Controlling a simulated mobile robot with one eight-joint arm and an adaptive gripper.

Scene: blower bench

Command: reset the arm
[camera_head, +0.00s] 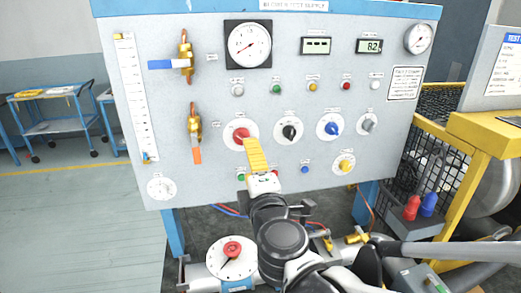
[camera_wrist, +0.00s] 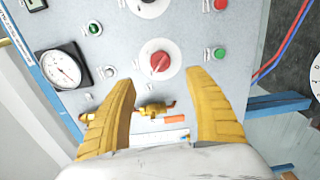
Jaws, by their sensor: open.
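My gripper (camera_head: 257,156) is in front of the lower middle of the grey test panel (camera_head: 222,183), its yellow fingers pointing up at the panel. In the wrist view my gripper (camera_wrist: 160,84) is open, with its two fingers spread wide and nothing held between them. The red knob (camera_head: 239,134) on its white dial is just beyond the fingertips. It also shows in the wrist view (camera_wrist: 159,61), ahead of the gap and clear of both fingers. How far the fingertips are from the panel face is hard to tell. My arm hides part of the panel's lower edge.
Brass valves with a blue handle (camera_head: 168,64) and an orange handle (camera_head: 196,155) stick out at left. The black knob (camera_head: 290,131) and blue knob (camera_head: 330,126) are to the right. A yellow frame (camera_head: 485,133) stands at right. Floor is open at left.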

